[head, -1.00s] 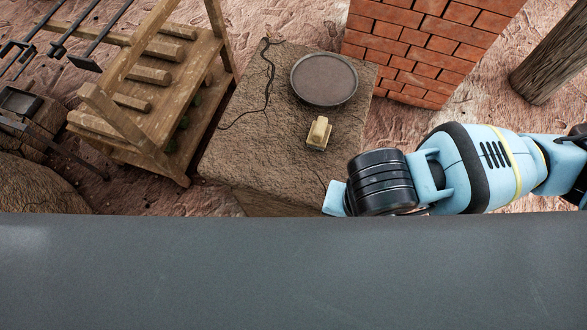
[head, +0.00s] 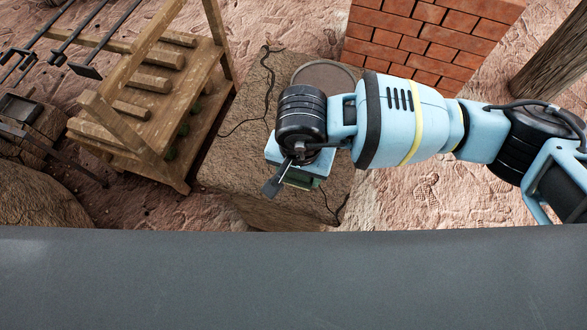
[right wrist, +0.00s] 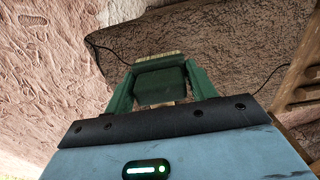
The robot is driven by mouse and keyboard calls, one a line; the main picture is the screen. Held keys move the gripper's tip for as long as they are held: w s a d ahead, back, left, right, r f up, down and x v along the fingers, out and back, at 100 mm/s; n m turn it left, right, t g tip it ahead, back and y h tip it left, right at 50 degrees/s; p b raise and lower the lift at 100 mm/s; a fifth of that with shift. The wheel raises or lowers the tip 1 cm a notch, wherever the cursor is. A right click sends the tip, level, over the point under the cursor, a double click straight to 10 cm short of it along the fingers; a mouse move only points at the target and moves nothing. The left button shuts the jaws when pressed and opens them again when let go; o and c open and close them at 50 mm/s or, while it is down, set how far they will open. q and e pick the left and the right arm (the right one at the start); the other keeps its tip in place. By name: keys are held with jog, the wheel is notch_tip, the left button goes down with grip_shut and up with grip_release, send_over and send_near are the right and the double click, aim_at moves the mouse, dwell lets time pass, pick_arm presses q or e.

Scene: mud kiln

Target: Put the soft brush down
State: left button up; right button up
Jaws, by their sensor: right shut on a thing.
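My right gripper (head: 303,178) is over the near part of the stone block (head: 240,170). Its jaw is mostly hidden under my wrist in the head view. In the right wrist view, the green fingers (right wrist: 160,90) close on the soft brush, whose pale edge (right wrist: 160,62) shows between and just past them. A dark green part fills the space between the fingers. In the head view the brush is hidden by my gripper. I cannot tell whether it touches the stone. My left gripper is not in view.
A dark round plate (head: 325,75) lies on the far part of the stone, partly behind my arm. A wooden rack (head: 150,95) stands to the left. A brick pillar (head: 430,40) stands behind, and a wooden post (head: 555,55) at far right. Bare stone shows left of my gripper.

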aim_at(294, 174)
jog(key=shift+w+a, duration=0.1)
jog(key=shift+w+a, duration=0.25)
jog(key=shift+w, duration=0.05)
jog(key=shift+w+a+f, duration=0.15)
jog(key=shift+f, duration=0.4)
jog(key=shift+w+a+f, duration=0.1)
jog(key=shift+f, duration=1)
jog(key=shift+f+b, duration=0.1)
jog(key=shift+b, duration=0.2)
jog(key=o, duration=0.9)
